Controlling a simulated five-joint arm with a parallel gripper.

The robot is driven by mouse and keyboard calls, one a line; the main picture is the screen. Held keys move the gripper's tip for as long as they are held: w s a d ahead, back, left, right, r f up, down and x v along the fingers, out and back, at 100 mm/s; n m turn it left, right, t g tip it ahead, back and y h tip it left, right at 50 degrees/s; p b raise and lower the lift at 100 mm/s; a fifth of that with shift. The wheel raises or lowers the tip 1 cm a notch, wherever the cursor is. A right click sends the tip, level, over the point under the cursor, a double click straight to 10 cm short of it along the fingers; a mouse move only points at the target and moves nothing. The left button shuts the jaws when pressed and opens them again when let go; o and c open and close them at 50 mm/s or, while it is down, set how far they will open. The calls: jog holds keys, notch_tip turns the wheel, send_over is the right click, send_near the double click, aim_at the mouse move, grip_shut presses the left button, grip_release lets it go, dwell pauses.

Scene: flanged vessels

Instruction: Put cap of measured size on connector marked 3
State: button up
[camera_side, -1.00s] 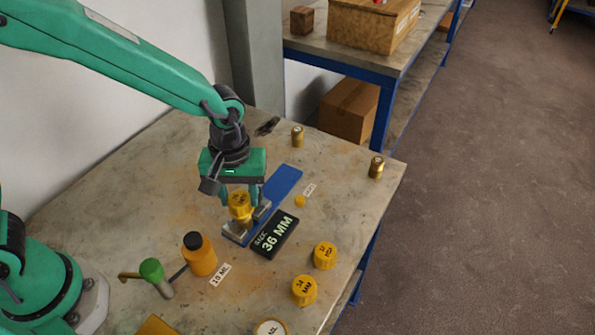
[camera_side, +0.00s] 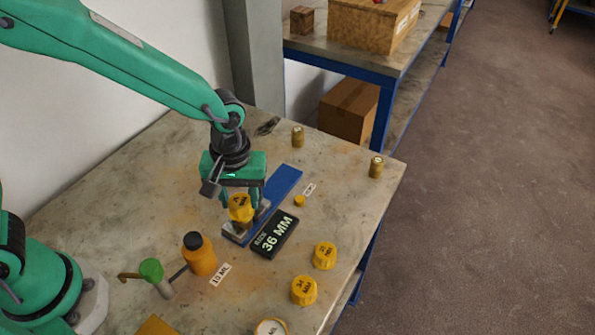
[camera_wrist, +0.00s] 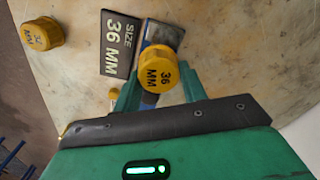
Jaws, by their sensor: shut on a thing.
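My gripper (camera_side: 240,203) is shut on a yellow cap (camera_side: 240,208), above the metal jaws of a blue vise-like gauge (camera_side: 285,180). In the wrist view the held cap (camera_wrist: 158,69) reads 36 MM. The black display (camera_side: 273,234) beside it reads SIZE 36 MM, and it also shows in the wrist view (camera_wrist: 119,44). Whether the cap touches the gauge jaws is hard to tell. Brass connectors stand at the back (camera_side: 297,137) and at the back right (camera_side: 376,167); their markings are too small to read.
Two more yellow caps (camera_side: 324,255) (camera_side: 304,290) sit at front right. An orange bottle (camera_side: 199,255) and a green-topped item (camera_side: 153,273) stand left of the display. A small yellow piece (camera_side: 300,201) lies near the gauge.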

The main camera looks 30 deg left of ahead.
jog(key=shift+f, duration=0.5)
dwell(0.3)
jog(key=o, duration=1)
jog(key=shift+o, duration=0.2)
jog(key=shift+r, duration=0.15)
jog(key=shift+r, duration=3.75)
